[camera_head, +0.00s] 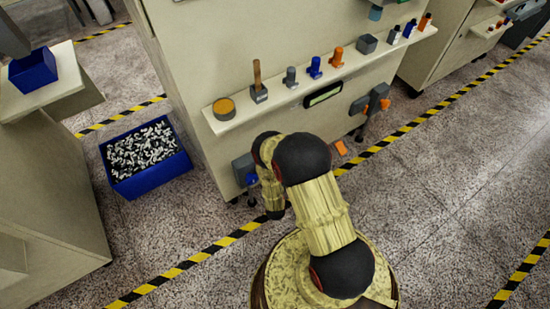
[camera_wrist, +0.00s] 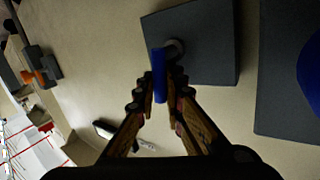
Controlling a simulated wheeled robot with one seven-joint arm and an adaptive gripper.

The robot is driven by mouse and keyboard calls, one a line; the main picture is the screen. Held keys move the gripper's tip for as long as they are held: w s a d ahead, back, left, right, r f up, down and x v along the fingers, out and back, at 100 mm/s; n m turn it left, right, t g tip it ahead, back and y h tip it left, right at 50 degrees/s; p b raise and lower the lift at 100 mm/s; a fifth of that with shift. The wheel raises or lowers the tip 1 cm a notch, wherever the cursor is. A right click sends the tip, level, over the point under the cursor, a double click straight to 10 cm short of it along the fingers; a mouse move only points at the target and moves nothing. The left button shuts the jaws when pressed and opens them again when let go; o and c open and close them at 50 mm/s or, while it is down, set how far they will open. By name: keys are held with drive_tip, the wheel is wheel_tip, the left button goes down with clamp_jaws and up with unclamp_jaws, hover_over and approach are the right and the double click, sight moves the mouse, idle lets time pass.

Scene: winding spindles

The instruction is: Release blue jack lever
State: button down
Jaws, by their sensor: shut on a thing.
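The blue jack lever (camera_wrist: 159,72) shows in the wrist view as a narrow blue bar beside a round grey shaft on a dark grey box (camera_wrist: 212,45). My gripper (camera_wrist: 161,86) is shut on the lever, with one finger on each side of it. In the head view the grey box (camera_head: 242,165) sits low at the near corner of the machine, with a bit of the blue lever (camera_head: 252,179) showing. My arm bends down beside it there, and my fingers are not clearly visible in that view.
A blue crate of small metal parts (camera_head: 150,190) stands on the floor left of the machine. A shelf (camera_head: 290,98) with several tools juts out above the box. An orange lever (camera_head: 379,98) sits on another grey box further right. Open floor lies to the right.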

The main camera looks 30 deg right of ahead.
drive_tip(key=shift+s+d+f+m+g+y+p, duration=0.1)
drive_tip(key=shift+d+f+m+g+y+p, duration=0.35)
drive_tip(key=shift+m+y, duration=1.05)
drive_tip(key=shift+w+d+f+m+g+y+p, duration=0.1)
drive_tip(key=shift+d+f+m+g+y, duration=0.5)
drive_tip(key=shift+m+y, duration=0.95)
drive_tip(key=shift+s+d+f+m+g+y+p, duration=0.1)
drive_tip(key=shift+d+f+m+g+y+p, duration=0.4)
drive_tip(key=shift+m+y, duration=1)
drive_tip(key=shift+a+f+m, duration=0.15)
drive_tip(key=shift+f+m, duration=0.1)
drive_tip(key=c, duration=2.2)
unclamp_jaws()
drive_tip(key=v, duration=1.2)
